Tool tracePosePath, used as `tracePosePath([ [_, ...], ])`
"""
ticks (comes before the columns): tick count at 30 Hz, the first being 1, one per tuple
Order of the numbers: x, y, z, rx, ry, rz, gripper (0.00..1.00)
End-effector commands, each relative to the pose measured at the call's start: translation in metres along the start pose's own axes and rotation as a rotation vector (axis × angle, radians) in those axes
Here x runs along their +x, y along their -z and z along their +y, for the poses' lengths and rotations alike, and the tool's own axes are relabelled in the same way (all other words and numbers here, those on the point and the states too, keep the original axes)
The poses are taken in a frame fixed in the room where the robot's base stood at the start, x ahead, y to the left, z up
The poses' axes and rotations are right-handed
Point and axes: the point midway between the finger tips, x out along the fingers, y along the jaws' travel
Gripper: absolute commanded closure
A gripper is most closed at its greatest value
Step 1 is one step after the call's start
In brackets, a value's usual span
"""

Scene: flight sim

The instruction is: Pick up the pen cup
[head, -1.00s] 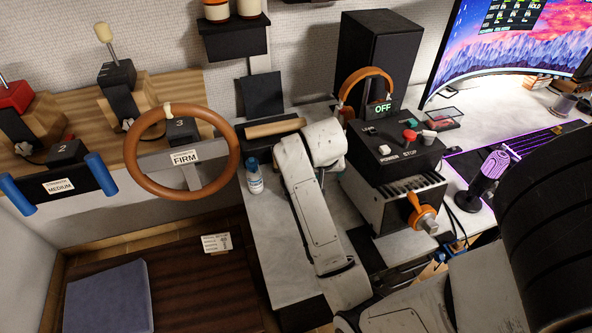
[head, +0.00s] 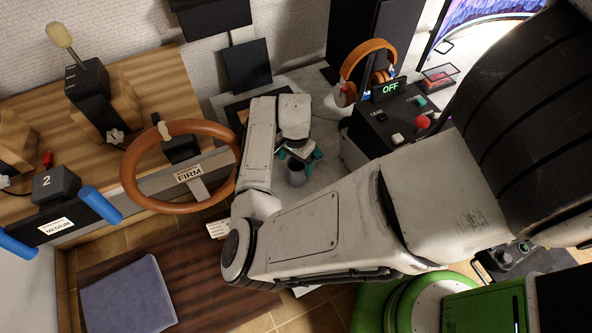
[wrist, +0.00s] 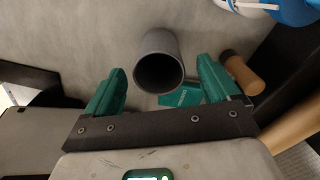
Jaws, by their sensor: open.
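The pen cup (head: 296,177) is a dark grey cylinder with no pens visible in it. In the wrist view the pen cup (wrist: 158,62) shows its open mouth, just ahead of and between the two teal fingers. My gripper (head: 301,160) is open and reaches down to the cup in the head view. In the wrist view my gripper (wrist: 160,80) has a finger on each side of the cup, with a visible gap on both sides. I cannot tell how far down the fingers reach along the cup. My arm hides part of the desk around it.
A teal labelled item (wrist: 184,96) lies by the cup, with a wooden cylinder (wrist: 243,74) to its right. A white and blue object (wrist: 270,8) is at the top right. The control box (head: 392,120) and orange headphones (head: 366,66) stand right of my gripper, the wheel (head: 130,180) left.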

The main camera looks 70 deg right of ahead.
Motion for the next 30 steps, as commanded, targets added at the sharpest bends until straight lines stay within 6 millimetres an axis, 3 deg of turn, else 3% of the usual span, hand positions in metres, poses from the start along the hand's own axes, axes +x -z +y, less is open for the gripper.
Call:
tracePosePath([
  [8,0.017,0.001,0.001,0.001,0.000,0.000,0.11],
  [19,0.059,0.004,0.000,0.001,0.001,0.000,0.11],
  [30,0.061,0.004,0.001,0.001,0.001,0.000,0.13],
])
